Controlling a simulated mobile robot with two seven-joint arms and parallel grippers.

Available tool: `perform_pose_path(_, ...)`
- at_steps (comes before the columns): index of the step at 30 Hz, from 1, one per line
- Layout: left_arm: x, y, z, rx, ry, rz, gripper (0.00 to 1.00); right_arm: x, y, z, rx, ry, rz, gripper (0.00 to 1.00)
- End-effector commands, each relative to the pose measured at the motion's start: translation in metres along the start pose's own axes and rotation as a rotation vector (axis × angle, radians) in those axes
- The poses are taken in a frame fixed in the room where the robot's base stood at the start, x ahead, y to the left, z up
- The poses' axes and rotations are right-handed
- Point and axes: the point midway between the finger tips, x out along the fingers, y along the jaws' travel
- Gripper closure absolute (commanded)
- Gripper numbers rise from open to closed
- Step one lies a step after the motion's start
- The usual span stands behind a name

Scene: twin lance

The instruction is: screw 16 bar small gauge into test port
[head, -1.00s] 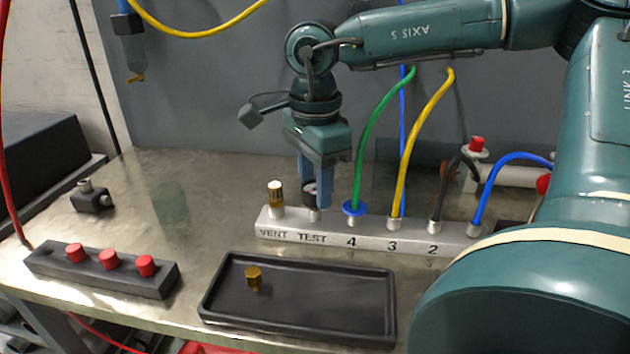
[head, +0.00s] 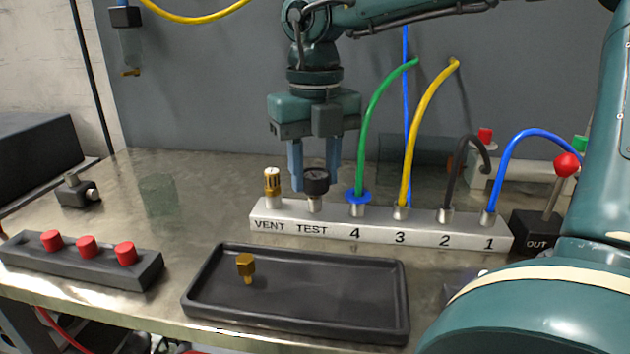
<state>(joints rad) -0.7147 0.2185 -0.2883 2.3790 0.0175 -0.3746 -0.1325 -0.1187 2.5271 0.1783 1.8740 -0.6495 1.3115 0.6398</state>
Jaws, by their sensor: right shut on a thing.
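The small gauge (head: 317,182), with a dark round dial and dark case, stands upright at the TEST port (head: 315,205) of the grey manifold block (head: 380,229). Whether its thread is fully seated cannot be told. My right gripper (head: 314,182) comes down from above, its two blue fingers on either side of the gauge and shut on it. The right finger is partly behind the dial. My left gripper is not in view.
A brass fitting (head: 272,182) stands in the VENT port, left of the gauge. Hoses rise from ports 4 to 1 on the right. A black tray (head: 330,310) in front holds a brass plug (head: 246,266). A red-knobbed block (head: 85,262) lies at left.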

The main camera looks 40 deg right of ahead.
Motion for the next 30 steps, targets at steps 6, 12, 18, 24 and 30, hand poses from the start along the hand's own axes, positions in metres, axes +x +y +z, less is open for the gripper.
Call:
perform_pose_path(6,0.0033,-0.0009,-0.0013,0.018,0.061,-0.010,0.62,0.0000,0.0002,0.0010,0.375,-0.004,0.003,0.95)
perform_pose_path(12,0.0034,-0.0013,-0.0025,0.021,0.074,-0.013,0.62,-0.0006,0.0001,0.0008,0.536,-0.003,0.002,0.95)
perform_pose_path(18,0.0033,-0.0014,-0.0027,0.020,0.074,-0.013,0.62,-0.0008,0.0001,0.0008,0.540,-0.003,0.002,0.95)
perform_pose_path(24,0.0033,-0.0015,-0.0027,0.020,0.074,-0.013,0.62,-0.0005,0.0001,0.0005,0.538,-0.002,0.002,0.51)
perform_pose_path(30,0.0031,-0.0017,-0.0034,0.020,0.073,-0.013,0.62,-0.0005,0.0001,0.0002,0.527,0.000,0.001,0.51)
